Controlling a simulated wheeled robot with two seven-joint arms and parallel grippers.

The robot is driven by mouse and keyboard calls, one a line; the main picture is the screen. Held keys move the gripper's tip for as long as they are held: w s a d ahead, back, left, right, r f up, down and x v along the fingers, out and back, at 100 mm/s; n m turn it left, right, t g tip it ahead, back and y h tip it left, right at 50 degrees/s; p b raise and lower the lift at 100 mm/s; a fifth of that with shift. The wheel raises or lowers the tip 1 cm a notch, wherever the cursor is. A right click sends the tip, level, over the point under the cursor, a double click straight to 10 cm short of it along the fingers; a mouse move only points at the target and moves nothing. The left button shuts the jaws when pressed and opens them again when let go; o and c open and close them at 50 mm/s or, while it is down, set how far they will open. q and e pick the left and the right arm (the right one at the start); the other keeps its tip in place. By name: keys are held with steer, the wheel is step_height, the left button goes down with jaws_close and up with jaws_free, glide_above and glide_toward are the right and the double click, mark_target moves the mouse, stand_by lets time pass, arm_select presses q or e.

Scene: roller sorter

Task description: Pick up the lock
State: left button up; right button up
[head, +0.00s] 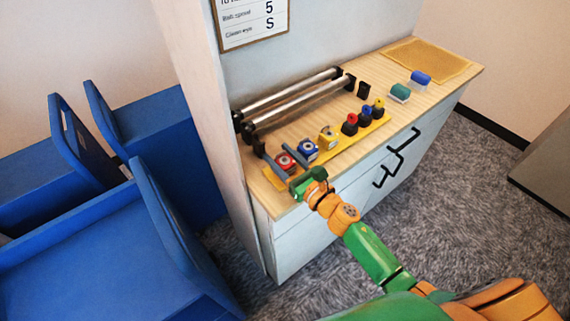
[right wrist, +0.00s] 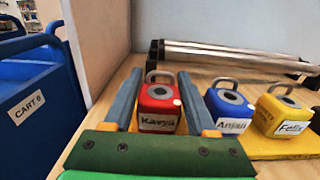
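A red lock (head: 284,162) with a metal shackle and a name label stands on the yellow strip at the near left of the counter. In the right wrist view the red lock (right wrist: 160,108) is between the two blue-grey fingers of my right gripper (head: 277,155), with a visible gap at each side. The right gripper is open. A blue lock (right wrist: 230,105) and a yellow lock (right wrist: 280,112) stand to the right of the red one, outside the fingers. My left gripper is not in view.
Two metal rollers (head: 300,97) lie behind the locks. Several dark pieces with coloured tops (head: 350,124), a green stamp-like item (head: 400,92) and a blue one (head: 420,77) stand farther right. A side panel (head: 205,90) borders the counter's left; blue carts (head: 165,120) stand beyond.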

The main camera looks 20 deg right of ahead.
mark_target(279, 158)
steer(key=shift+w, duration=0.1)
jaws_close()
steer(key=r+p, duration=0.2)
steer(key=r, duration=0.1)
steer(key=r+p, duration=0.1)
steer(key=shift+s+a+r, duration=0.2)
steer(key=shift+a+r, duration=0.1)
steer(key=s+a+r+p, duration=0.8)
steer(key=s+a+r, duration=0.1)
steer(key=r, duration=0.4)
steer(key=shift+s+a+p, duration=0.2)
steer(key=shift+a+p, duration=0.05)
steer(key=shift+p, duration=0.05)
steer(key=shift+f, duration=0.15)
